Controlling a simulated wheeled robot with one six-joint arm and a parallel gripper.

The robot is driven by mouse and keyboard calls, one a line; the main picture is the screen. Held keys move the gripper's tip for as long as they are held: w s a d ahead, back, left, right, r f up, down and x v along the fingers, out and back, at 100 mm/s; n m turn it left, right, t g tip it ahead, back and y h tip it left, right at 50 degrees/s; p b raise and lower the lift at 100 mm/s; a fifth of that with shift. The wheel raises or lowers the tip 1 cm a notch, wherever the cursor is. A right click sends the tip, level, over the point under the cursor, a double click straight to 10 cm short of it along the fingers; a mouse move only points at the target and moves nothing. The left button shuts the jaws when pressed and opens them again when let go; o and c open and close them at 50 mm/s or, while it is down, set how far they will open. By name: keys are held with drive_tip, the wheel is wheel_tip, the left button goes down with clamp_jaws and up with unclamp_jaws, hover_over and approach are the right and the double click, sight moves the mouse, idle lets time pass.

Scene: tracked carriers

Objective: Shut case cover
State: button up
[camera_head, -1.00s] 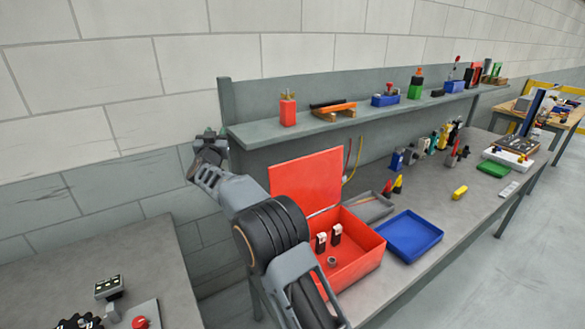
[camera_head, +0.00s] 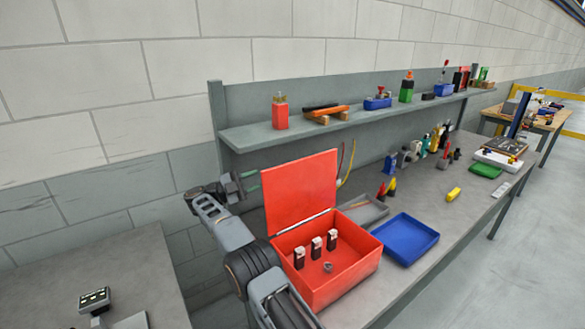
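The red case (camera_head: 345,278) stands on the grey workbench, its front half open to view. Its red cover (camera_head: 301,190) stands raised, hinged along the back edge. Inside the case are three small black-and-white items (camera_head: 315,247) and a small grey ring-like piece (camera_head: 327,267). My gripper (camera_head: 250,184) is to the left of the raised cover, near its upper left edge; I cannot tell whether it touches the cover. Its fingers seem spread with nothing between them. My arm passes in front of the case's left side and hides part of it.
A blue tray (camera_head: 406,240) and a grey tray (camera_head: 364,211) lie to the right of the case. A shelf (camera_head: 350,128) with several tools runs above the bench. Another grey table (camera_head: 110,272) is at the lower left.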

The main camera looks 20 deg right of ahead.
sight(291, 167)
drive_tip(key=p+x, duration=0.2)
drive_tip(key=x, duration=1)
drive_tip(key=shift+s+d+r, duration=0.1)
drive_tip(key=shift+d, duration=0.25)
drive_tip(key=shift+c, duration=0.5)
clamp_jaws()
